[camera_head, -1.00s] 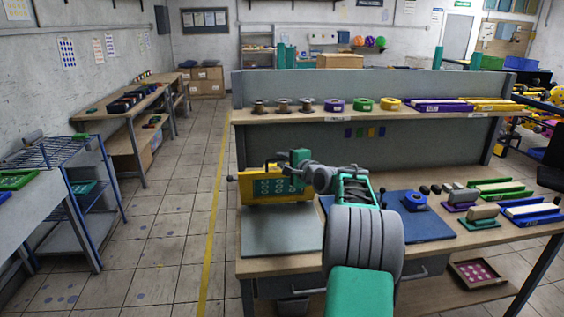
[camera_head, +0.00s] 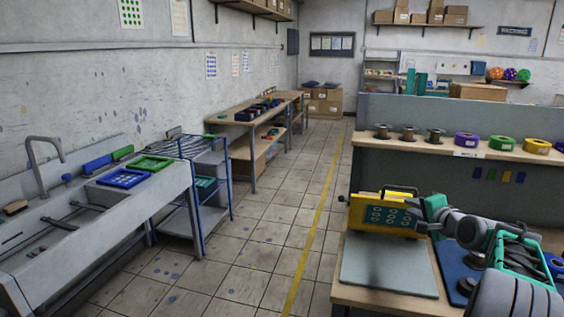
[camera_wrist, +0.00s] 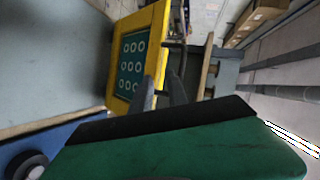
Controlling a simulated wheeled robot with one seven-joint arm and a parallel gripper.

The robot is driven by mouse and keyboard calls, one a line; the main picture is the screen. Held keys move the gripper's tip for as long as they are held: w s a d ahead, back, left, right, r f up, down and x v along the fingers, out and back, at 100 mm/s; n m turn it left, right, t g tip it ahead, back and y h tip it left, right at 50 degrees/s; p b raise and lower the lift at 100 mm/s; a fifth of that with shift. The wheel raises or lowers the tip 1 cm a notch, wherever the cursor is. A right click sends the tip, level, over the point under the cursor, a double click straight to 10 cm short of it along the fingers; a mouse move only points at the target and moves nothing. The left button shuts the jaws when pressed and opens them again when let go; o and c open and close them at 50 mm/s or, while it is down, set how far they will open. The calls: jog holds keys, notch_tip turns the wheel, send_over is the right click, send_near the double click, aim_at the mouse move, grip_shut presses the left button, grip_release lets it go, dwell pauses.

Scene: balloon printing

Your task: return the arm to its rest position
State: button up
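My gripper (camera_head: 414,212) is at the right side of the yellow screen frame (camera_head: 367,213) in the head view. The frame stands nearly upright at the back of a grey plate (camera_head: 388,265) on the workbench. The wrist view shows the frame (camera_wrist: 117,92) with its green panel of pale rings. Whether a finger touches the frame is unclear. My arm reaches in from the lower right.
A shelf (camera_head: 400,147) with spools and tape rolls runs behind the bench. A blue mat (camera_head: 452,262) lies right of the plate, partly hidden by my arm. A sink counter (camera_head: 130,213) and blue rack (camera_head: 215,190) stand left. The tiled floor (camera_head: 255,270) between is clear.

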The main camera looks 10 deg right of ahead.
jog(key=s+f+n+g, duration=0.1)
jog(key=s+f+g, duration=0.1)
jog(key=s+f, duration=0.2)
jog(key=s+f+n+g, duration=0.2)
jog(key=s+f+g, duration=0.1)
jog(key=f, duration=0.6)
jog(key=s+f+n+g, duration=0.1)
jog(key=s+f+g, duration=0.1)
jog(key=s+f, duration=0.3)
jog(key=shift+a+f+n+g, duration=0.3)
jog(key=shift+f+n, duration=0.1)
jog(key=shift+f, duration=0.35)
jog(key=s+a+f+n+g, duration=0.25)
jog(key=s+a, duration=0.25)
jog(key=s, duration=0.3)
jog(key=s+a+f+n+g, duration=0.1)
jog(key=s+a+f+g, duration=0.15)
jog(key=s+a, duration=0.35)
jog(key=s+a+r+n+g, duration=0.2)
jog(key=s+a+r, duration=0.1)
jog(key=s+a, duration=0.4)
jog(key=w+a+r+n+t, duration=0.1)
jog(key=w+a+r+n, duration=0.1)
jog(key=a, duration=0.5)
jog(key=w+a+r+n+t, duration=0.2)
jog(key=a+r, duration=0.3)
jog(key=a, duration=0.3)
jog(key=shift+w+r+n+t, duration=0.25)
jog(key=shift+n+t, duration=0.05)
jog(key=shift+n, duration=0.25)
